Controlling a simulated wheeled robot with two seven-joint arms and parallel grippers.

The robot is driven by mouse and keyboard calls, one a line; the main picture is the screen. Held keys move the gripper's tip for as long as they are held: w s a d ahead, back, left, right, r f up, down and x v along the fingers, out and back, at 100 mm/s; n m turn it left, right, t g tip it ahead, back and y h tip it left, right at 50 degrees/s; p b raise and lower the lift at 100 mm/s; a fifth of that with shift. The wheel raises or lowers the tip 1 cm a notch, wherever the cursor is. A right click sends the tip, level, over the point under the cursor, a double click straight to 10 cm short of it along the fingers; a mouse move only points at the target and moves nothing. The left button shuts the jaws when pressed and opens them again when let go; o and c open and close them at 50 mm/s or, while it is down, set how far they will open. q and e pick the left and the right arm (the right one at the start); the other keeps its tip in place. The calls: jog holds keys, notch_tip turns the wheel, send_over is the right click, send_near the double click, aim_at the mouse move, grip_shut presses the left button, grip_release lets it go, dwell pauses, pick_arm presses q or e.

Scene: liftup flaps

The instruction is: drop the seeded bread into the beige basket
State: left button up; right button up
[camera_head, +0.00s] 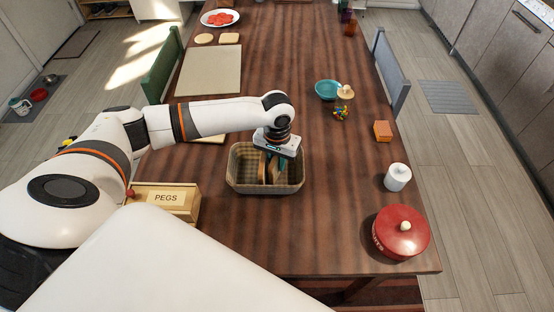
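The beige woven basket (239,184) stands on the wooden table in front of me. Brown bread slices (263,168) stand on edge inside it, under my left gripper; seeds are too small to make out. My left gripper (277,161) points down into the basket from its far right side, right at the bread. Its fingertips are partly hidden by the bread and the basket, so whether it grips a slice or has let it go is unclear. My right gripper is out of view.
A wooden PEGS box (168,199) stands left of the basket. A red lidded tin (400,232), a white jar (397,177), an orange box (382,131) and a teal bowl (327,90) stand to the right. A beige mat (210,71) lies farther back.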

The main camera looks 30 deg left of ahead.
pick_arm(q)
jog(key=shift+r, duration=0.25)
notch_tip(320, 180, up, 13)
jog(key=shift+f+b, duration=0.1)
jog(key=shift+b, duration=0.2)
jog(key=shift+f, duration=0.1)
dwell(0.4)
